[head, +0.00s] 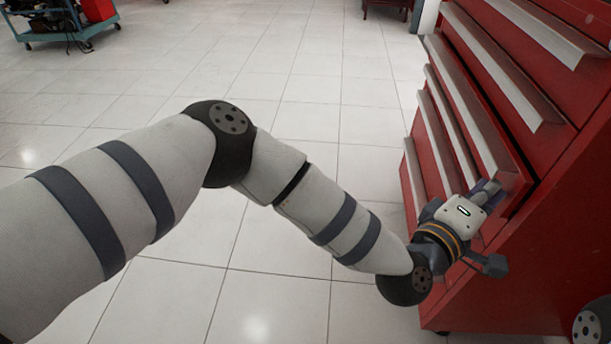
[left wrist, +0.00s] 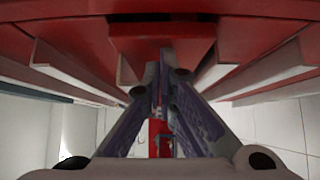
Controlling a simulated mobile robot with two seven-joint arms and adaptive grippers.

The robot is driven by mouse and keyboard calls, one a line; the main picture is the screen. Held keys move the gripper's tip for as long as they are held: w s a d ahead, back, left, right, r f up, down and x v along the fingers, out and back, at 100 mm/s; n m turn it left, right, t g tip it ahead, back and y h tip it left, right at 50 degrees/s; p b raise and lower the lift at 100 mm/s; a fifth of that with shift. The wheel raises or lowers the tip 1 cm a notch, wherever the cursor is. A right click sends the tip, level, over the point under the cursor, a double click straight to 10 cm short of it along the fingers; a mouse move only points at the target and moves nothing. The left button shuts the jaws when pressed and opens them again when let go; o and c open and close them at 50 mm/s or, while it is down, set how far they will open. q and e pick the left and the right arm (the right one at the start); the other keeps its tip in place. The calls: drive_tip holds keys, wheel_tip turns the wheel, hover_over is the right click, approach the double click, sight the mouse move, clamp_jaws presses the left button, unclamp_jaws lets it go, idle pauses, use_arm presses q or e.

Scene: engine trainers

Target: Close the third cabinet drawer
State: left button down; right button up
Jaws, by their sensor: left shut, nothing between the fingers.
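The red cabinet (head: 545,235) stands at the right of the head view, with long pale handle strips on its drawers. One drawer (head: 482,112) sticks out a little from the cabinet face, with a dark gap behind its near end. My left gripper (head: 491,187) is at the near end of this drawer front, close to or touching it; I cannot tell which. In the left wrist view its fingers (left wrist: 162,58) come together at the tips with nothing between them, just below a red drawer front (left wrist: 160,38). My right gripper is out of view.
White tiled floor (head: 290,300) lies open left of the cabinet. A blue-green cart (head: 65,32) with red and dark items stands at the far upper left. A dark red piece of furniture (head: 388,6) is at the top. Other drawer handles lie close around the gripper.

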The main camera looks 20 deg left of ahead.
use_arm(q)
drive_tip(key=shift+w+d, duration=0.25)
drive_tip(key=shift+d, duration=0.75)
drive_tip(key=shift+d+b, duration=0.1)
drive_tip(key=shift+b, duration=0.2)
drive_tip(key=shift+r, duration=0.2)
